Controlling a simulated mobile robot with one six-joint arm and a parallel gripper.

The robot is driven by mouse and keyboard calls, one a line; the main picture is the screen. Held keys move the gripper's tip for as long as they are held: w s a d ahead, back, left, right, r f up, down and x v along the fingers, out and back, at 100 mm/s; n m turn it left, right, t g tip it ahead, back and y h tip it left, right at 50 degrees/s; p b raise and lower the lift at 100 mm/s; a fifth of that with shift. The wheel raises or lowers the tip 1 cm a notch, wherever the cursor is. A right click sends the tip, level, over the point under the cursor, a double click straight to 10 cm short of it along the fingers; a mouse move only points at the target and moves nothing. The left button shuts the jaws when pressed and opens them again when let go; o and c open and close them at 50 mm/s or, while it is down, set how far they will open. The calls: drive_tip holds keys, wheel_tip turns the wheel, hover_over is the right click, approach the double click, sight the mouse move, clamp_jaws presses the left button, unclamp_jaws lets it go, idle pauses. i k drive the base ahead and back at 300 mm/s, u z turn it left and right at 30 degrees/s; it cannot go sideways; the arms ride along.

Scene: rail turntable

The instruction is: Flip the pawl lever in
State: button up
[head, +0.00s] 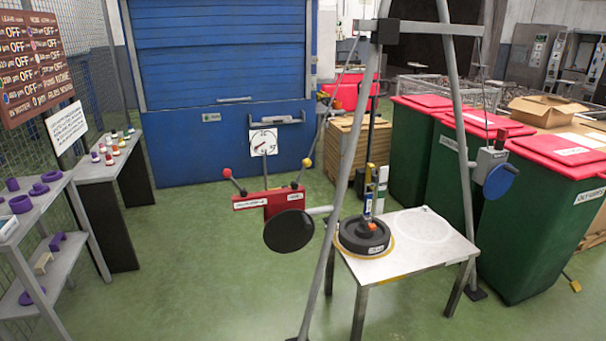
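No part is clearly readable as the pawl lever. A grey winch-like box (489,162) with a blue disc (500,181) is on the right leg of the grey A-shaped frame (458,120); a small dark piece with red sticks up from its top. My gripper is not in view.
A black round weight (364,236) sits on a metal table (402,262) under the frame. Green bins with red lids (545,220) stand close at the right. Shelves with purple parts (40,250) are at the left. The green floor (190,270) is clear at left centre.

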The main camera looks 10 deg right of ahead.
sight(306, 162)
drive_tip(key=k, duration=1.35)
drive_tip(key=u, duration=0.25)
drive_tip(key=i, duration=1.05)
drive_tip(key=u, duration=0.6)
drive_tip(key=i, duration=0.6)
drive_tip(key=u, duration=0.1)
